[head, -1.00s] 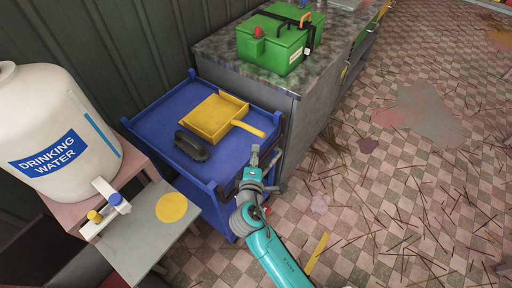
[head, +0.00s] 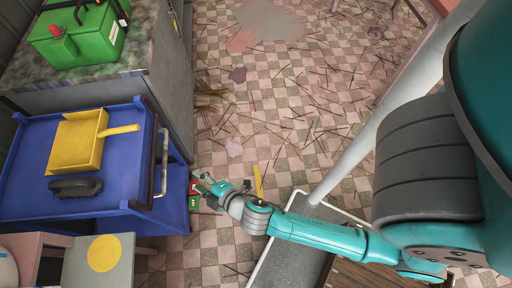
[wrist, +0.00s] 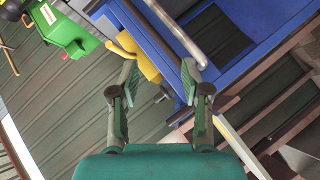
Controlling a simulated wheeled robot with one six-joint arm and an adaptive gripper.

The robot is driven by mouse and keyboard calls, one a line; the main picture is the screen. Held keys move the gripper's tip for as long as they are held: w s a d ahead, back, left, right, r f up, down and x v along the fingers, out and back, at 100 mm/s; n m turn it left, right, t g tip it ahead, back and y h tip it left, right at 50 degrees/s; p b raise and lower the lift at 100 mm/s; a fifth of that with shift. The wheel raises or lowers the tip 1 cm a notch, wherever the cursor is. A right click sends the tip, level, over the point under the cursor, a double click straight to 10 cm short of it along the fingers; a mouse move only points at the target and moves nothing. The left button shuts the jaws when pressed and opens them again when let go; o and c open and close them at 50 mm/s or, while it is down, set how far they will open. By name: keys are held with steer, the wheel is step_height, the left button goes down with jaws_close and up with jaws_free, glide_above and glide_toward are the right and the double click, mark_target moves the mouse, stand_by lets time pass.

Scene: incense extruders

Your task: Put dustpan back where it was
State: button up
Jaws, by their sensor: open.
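The yellow dustpan (head: 78,143) lies on the top tray of the blue cart (head: 28,158). Its handle points right, toward the cart's rail. A dark brush (head: 75,187) lies just in front of it. In the wrist view the dustpan (wrist: 147,68) shows partly, beyond the fingers, next to the blue cart (wrist: 185,75). My gripper (head: 201,181) is to the right of the cart, apart from the dustpan. Its two fingers (wrist: 158,85) are spread with nothing between them.
A green box (head: 85,38) with a red knob stands on the grey counter (head: 125,80) behind the cart. A small table (head: 75,262) with a yellow disc is in front. The checkered floor to the right is strewn with thin sticks (head: 300,110).

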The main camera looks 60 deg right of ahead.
steer(key=s+r+m, duration=0.5)
steer(key=s+r, duration=0.1)
steer(key=s, duration=0.6)
steer(key=s+d+r+m+t+y, duration=0.1)
steer(key=s+r+m, duration=0.4)
steer(key=s, duration=0.8)
steer(key=shift+d+r+m, duration=0.3)
steer(key=shift+r, duration=1)
